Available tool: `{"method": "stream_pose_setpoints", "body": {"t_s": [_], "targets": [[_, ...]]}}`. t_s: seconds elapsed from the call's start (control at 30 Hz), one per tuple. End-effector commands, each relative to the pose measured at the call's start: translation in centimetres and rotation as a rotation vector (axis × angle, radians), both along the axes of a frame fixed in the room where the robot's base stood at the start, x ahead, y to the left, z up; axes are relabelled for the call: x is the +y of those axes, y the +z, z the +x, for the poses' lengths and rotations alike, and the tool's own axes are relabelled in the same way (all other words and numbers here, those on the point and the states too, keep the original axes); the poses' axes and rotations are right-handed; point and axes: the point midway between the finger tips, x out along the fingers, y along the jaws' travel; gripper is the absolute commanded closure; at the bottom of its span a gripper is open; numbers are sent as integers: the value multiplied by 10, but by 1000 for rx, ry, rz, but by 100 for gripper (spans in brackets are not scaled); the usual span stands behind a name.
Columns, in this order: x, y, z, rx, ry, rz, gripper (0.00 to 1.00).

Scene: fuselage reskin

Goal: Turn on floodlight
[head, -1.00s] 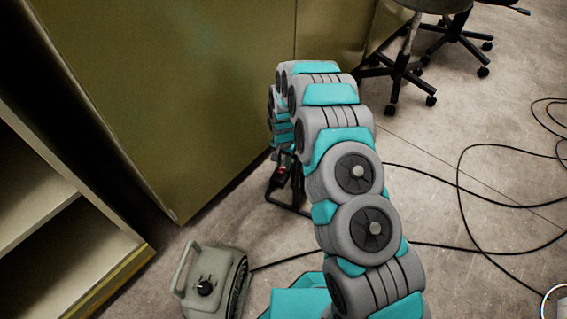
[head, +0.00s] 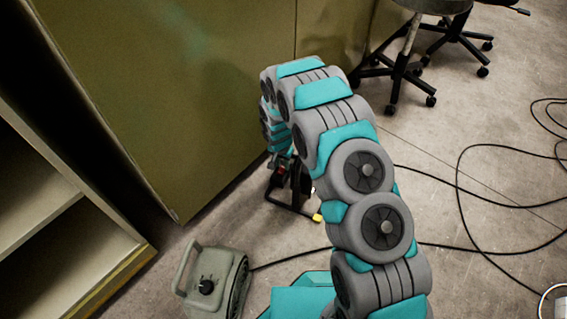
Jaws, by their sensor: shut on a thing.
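A small floodlight (head: 299,186) with a black tube stand and a red part stands on the floor against the olive cabinet. My arm curves over from the right and down to it. My gripper (head: 284,158), at the arm's far end, is at the floodlight's top near the red part. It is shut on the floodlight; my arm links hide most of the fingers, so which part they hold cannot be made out. A yellow tip (head: 317,217) shows at the stand's right end. I see no clear light from the lamp.
A grey-green box with a handle and black knob (head: 213,281) sits on the floor at lower left, beside an open shelf (head: 62,235). The olive cabinet (head: 190,100) walls the left. Black cables (head: 470,205) cross the floor at right. Wheeled stools (head: 405,75) stand at the back.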

Motion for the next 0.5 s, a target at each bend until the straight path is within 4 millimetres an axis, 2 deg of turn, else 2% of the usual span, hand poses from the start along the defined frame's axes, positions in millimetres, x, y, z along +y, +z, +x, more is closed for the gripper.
{"method": "stream_pose_setpoints", "body": {"t_s": [0.5], "targets": [[-1,1,-3,-104,0,-42,100]]}}
